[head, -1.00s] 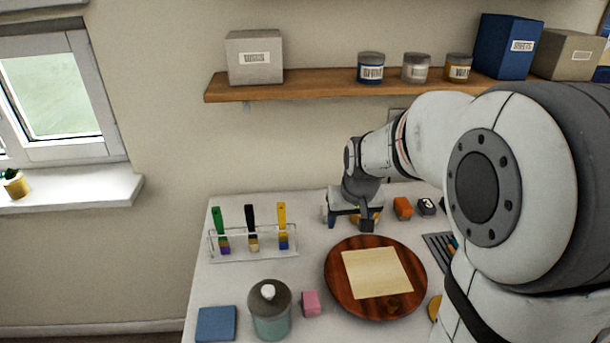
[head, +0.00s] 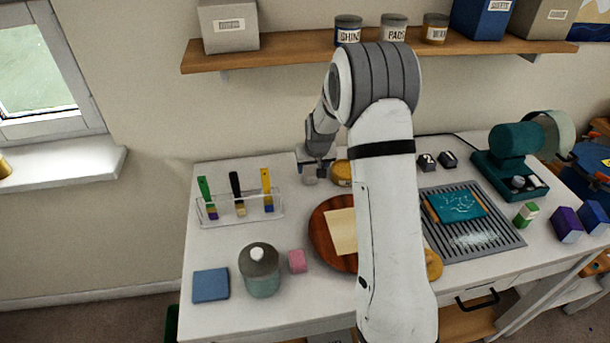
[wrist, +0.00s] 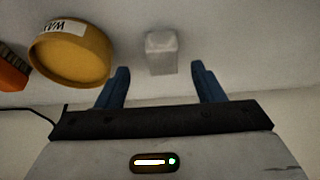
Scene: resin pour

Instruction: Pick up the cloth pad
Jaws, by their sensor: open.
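A small pale grey-white block (wrist: 161,52) stands on the table and may be the cloth pad; its material is too blurred to tell. In the wrist view it lies beyond my gripper (wrist: 162,82), roughly centred between the blue fingertips and apart from them. My gripper is open and empty. In the head view my gripper (head: 316,163) is low near the back of the table, left of the yellow wax tin (head: 342,173). A flat blue square (head: 211,284) at the front left could also be a pad.
The wax tin (wrist: 75,55) and an orange block (wrist: 12,75) are to the left in the wrist view. A brush rack (head: 240,208), lidded jar (head: 260,270), pink block (head: 297,261) and round wooden board (head: 322,240) stand nearby. A shelf (head: 290,55) runs above.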

